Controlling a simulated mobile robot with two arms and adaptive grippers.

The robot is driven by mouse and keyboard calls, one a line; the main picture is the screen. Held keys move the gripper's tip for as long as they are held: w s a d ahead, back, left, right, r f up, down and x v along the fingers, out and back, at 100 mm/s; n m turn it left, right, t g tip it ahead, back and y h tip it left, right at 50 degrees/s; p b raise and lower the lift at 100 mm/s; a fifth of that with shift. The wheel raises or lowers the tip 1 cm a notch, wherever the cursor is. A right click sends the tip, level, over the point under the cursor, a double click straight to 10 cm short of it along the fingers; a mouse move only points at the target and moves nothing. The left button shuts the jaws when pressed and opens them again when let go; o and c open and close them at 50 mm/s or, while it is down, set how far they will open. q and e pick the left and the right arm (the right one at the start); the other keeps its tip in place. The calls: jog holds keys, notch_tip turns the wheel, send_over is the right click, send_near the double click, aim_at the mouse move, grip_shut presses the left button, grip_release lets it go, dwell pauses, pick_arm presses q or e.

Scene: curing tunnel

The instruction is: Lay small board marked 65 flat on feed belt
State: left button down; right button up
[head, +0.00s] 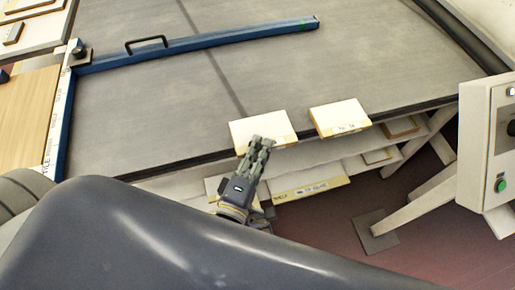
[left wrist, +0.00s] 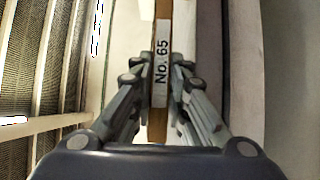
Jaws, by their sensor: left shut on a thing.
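The small board marked 65 (head: 258,129) is pale with a wooden edge and shows at the front edge of the grey feed belt (head: 160,95) in the head view. My left gripper (head: 262,146) is shut on its near edge. In the left wrist view, my left gripper (left wrist: 161,90) has one finger on each side of the board's edge, and the label "No. 65" (left wrist: 161,55) is readable between them. The board looks roughly flat, but I cannot tell whether it touches the belt. My right gripper is not in view.
A second pale board (head: 340,117) lies at the belt's front edge, just right of the held one. A blue bar (head: 200,43) with a black handle crosses the belt. More boards (head: 310,190) lie on a shelf below. A control box (head: 488,140) stands at right. The middle belt is clear.

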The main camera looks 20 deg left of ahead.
pick_arm(q)
jog(key=shift+w+a+r, duration=0.15)
jog(key=shift+w+a, duration=0.2)
jog(key=shift+w, duration=0.15)
notch_tip(320, 180, down, 4)
jog(key=shift+r, duration=0.1)
jog(key=c, duration=2)
grip_release()
jog(key=shift+f, duration=0.2)
jog(key=o, duration=0.4)
jog(key=shift+o, duration=0.2)
jog(key=shift+r, duration=0.1)
